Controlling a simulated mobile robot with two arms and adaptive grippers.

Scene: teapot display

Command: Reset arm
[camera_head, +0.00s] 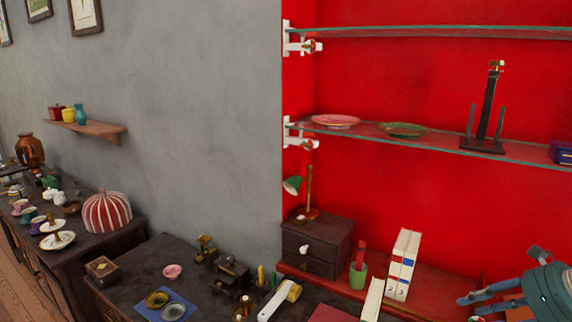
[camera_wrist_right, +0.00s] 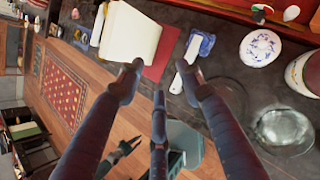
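My right gripper (camera_head: 482,304) comes in at the lower right edge of the head view, in front of the red shelf. In the right wrist view its dark fingers (camera_wrist_right: 159,76) are spread apart with nothing between them. Below them lie a cream pad or book and a white-handled tool, both apart from the fingers. My left arm does not show in the head view. A small dark claw-like shape (camera_wrist_right: 122,150) low in the wrist view may be my left gripper; its state is unclear.
Glass shelves (camera_head: 450,147) on the red wall hold a pink plate (camera_head: 335,121), a green plate (camera_head: 404,130) and a dark stand (camera_head: 487,110). White books (camera_head: 402,265) stand near my right gripper. A clear glass dish (camera_wrist_right: 284,128) and a patterned plate (camera_wrist_right: 261,48) lie right of the fingers.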

